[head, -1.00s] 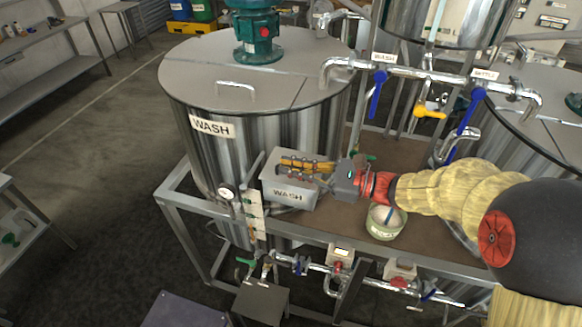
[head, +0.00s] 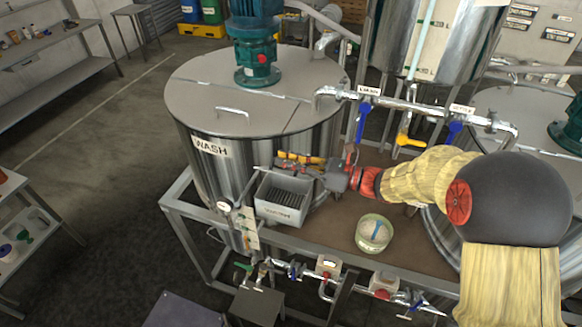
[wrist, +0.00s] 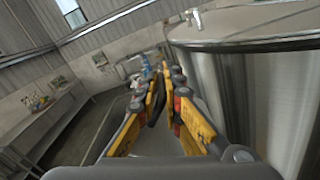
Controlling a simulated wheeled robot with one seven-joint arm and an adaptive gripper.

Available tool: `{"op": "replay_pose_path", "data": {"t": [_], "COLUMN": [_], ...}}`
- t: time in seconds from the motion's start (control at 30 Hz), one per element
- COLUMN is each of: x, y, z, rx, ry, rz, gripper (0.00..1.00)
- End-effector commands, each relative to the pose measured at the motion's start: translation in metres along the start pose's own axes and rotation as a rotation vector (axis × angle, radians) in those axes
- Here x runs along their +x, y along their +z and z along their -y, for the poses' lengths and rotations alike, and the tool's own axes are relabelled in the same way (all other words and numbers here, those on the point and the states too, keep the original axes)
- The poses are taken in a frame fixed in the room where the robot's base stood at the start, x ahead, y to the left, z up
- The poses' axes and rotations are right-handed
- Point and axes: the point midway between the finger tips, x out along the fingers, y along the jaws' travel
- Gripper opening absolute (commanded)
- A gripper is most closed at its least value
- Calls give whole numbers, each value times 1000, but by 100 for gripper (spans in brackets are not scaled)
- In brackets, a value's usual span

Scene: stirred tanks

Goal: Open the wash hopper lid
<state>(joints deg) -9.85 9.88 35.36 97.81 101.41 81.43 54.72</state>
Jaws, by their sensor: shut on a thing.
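The wash hopper (head: 281,214) is a grey box on the front of the steel WASH tank (head: 262,150). Its top is open, and dark bars show inside. The lid is raised at the back of the box, seen nearly edge-on and mostly hidden by my gripper. My gripper (head: 298,160), with yellow fingers, is above the hopper's back edge, close to the tank wall. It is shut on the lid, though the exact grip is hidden. In the wrist view my yellow fingers (wrist: 165,115) point ahead, with the tank wall on the right.
A pale bowl (head: 374,233) stands on the brown deck right of the hopper. Pipes with blue-handled valves (head: 362,122) run behind my arm.

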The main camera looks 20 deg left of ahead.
Motion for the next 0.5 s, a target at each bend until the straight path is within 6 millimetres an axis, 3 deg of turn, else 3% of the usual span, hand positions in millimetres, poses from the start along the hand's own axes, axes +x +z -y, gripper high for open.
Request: {"op": "replay_pose_path", "data": {"t": [0.5], "x": [0], "y": [31], "z": [44], "rx": [-12], "ry": [-7], "rz": [9], "gripper": [0]}}
